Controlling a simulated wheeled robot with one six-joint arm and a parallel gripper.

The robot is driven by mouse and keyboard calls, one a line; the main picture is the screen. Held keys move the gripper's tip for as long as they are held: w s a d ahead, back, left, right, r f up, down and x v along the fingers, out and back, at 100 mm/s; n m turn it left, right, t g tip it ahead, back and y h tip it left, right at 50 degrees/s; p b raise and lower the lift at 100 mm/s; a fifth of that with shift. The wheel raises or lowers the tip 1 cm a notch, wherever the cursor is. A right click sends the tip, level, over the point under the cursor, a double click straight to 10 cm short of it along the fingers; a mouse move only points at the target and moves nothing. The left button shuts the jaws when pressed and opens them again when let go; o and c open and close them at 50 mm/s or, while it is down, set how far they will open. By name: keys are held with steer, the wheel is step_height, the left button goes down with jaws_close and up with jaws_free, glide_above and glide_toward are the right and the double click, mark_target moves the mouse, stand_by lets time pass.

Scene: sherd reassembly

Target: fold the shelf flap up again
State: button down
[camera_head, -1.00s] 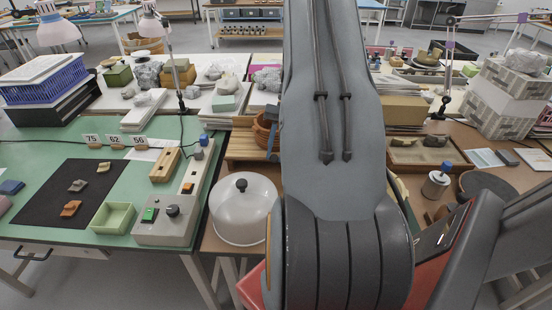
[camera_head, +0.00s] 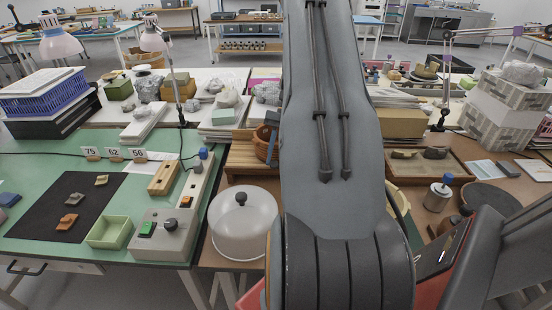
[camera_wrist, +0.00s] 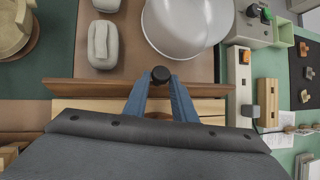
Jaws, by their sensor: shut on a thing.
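The wooden shelf (camera_head: 248,160) stands behind the white dome lid, partly hidden by my arm. In the wrist view its flap (camera_wrist: 90,88) shows as a long brown board across the picture, with paler wood (camera_wrist: 208,106) behind it. In the head view only a small bluish part of my gripper (camera_head: 272,117) shows beside my arm, above the shelf. The flap's exact angle is hard to tell.
The white dome lid (camera_head: 243,222) stands close in front of the shelf; it also shows in the wrist view (camera_wrist: 186,22). A grey control box (camera_head: 163,234) is to its left. Two pale rounded objects (camera_wrist: 103,42) lie left of the lid in the wrist view.

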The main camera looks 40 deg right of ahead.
steer(key=shift+w+d, duration=0.25)
steer(key=shift+w, duration=0.05)
steer(key=c, duration=1.6)
jaws_free()
steer(key=shift+o, duration=0.6)
steer(key=shift+a+f, duration=0.1)
steer(key=shift+f, duration=0.05)
steer(key=shift+s+f, duration=0.1)
steer(key=shift+s, duration=0.15)
steer(key=b+v, duration=0.2)
steer(key=v, duration=0.6)
steer(key=shift+a+r, duration=0.2)
steer(key=shift+r, duration=0.05)
